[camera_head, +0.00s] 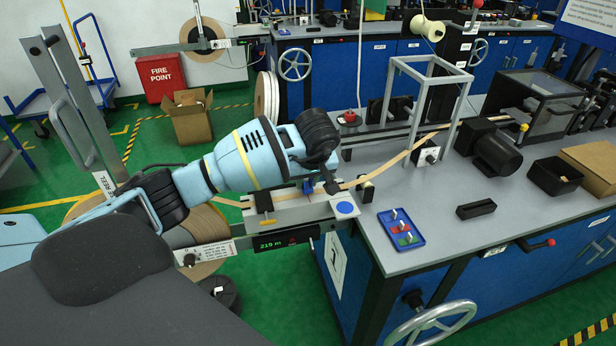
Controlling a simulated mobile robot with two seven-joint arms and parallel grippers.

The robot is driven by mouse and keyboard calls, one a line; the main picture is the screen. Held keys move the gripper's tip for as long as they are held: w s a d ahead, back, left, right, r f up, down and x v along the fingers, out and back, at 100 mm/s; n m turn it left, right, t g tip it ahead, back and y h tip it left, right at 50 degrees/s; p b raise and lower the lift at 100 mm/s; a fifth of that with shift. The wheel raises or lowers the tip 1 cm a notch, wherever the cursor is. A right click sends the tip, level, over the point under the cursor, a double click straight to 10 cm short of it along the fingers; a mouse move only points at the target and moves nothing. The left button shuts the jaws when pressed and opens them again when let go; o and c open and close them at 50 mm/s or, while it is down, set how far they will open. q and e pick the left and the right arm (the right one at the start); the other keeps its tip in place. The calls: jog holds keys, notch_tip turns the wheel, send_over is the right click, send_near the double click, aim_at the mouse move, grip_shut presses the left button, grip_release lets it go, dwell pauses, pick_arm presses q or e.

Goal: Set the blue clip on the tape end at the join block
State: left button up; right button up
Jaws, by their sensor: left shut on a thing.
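My left gripper (319,181) reaches in from the left and is shut on the small blue clip (308,187), just above the join block. The join block (305,214) is a pale grey bar at the table's left edge, with a blue dot on its right end plate. The tan tape (386,170) runs down from the grey frame toward the block from the right. The gripper partly hides the tape end and the clip, and I cannot tell whether the clip touches the tape. My right gripper is not in view.
A blue tray (418,241) with red and green pieces lies right of the block. A black bar (476,209), a black motor (497,154) and a grey frame (466,105) stand farther right. Below the block are a display (286,239) and a large tape reel (205,225).

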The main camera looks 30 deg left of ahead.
pick_arm(q)
jog(key=shift+f, duration=0.55)
dwell(0.4)
jog(key=o, duration=1)
jog(key=shift+o, duration=0.2)
jog(key=v, duration=0.8)
